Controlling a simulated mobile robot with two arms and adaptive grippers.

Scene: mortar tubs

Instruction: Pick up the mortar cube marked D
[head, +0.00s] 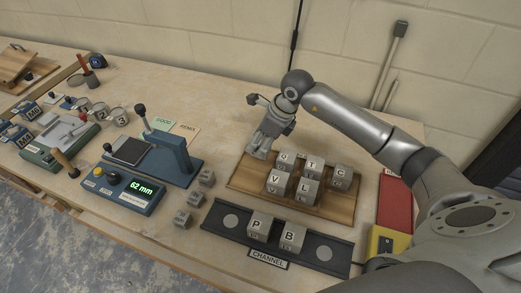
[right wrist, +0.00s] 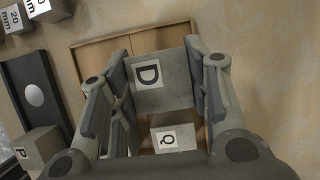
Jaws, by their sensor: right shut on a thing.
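The grey mortar cube marked D (right wrist: 162,84) is between the two fingers of my right gripper (right wrist: 158,76) in the right wrist view. The fingers are shut on its sides, and its D label faces the camera. In the head view my right gripper (head: 260,148) points down at the back left of the wooden tray (head: 240,186); it mostly hides cube D there. I cannot tell whether the cube is clear of the tray. A cube marked Q (right wrist: 168,139) is close by, below D in the wrist picture. My left gripper is not in view.
Cubes marked T (head: 313,166), C (head: 340,177), V (head: 276,181) and L (head: 304,190) stand on the tray. Cubes P (head: 259,226) and B (head: 291,236) stand on the dark channel (head: 324,254).

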